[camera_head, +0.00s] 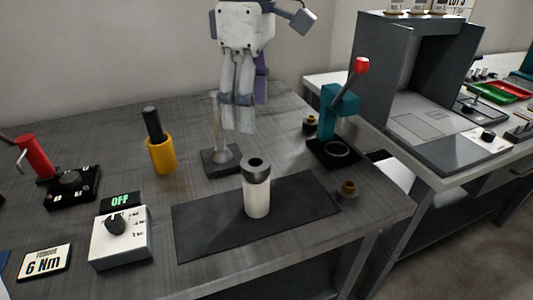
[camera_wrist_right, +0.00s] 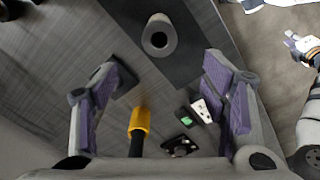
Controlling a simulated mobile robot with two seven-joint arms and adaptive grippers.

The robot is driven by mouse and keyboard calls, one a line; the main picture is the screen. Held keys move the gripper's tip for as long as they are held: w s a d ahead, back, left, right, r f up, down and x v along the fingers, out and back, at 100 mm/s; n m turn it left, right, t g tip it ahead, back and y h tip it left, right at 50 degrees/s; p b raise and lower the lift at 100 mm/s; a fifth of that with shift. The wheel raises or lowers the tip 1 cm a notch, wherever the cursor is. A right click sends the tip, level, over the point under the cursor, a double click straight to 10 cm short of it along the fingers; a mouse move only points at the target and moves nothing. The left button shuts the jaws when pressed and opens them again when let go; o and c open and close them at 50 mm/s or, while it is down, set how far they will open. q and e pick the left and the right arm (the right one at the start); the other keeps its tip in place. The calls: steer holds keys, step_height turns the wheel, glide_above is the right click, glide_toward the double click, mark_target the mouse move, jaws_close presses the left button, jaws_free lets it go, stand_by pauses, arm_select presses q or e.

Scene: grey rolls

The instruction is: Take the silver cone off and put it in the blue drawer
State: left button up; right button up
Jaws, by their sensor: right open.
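A white cylinder (camera_head: 257,199) with a grey collar (camera_head: 257,169) and a dark hole on top stands upright on a black mat (camera_head: 200,228). The wrist view shows this cylinder (camera_wrist_right: 158,36) from above, beyond my fingertips. I cannot tell whether the collar is the silver cone; no other cone shows clearly. My right gripper (camera_head: 238,127) points down above the bench behind the cylinder, near a dark square base (camera_head: 222,160) with a thin post. Its fingers (camera_wrist_right: 160,62) are spread and empty. No blue drawer shows clearly.
A yellow holder (camera_head: 162,156) with a black handle stands left of the gripper. A white dial box (camera_head: 120,238), an OFF display (camera_head: 121,201) and a red-handled tool (camera_head: 34,156) are further left. A teal lever press (camera_head: 340,108) stands right. The mat is otherwise clear.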

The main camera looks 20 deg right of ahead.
mark_target(256, 163)
steer(key=f, duration=1.1)
steer(key=shift+s+d+f, duration=0.1)
steer(key=shift+d+f, duration=0.1)
steer(key=shift+f, duration=0.2)
steer(key=c, duration=1.5)
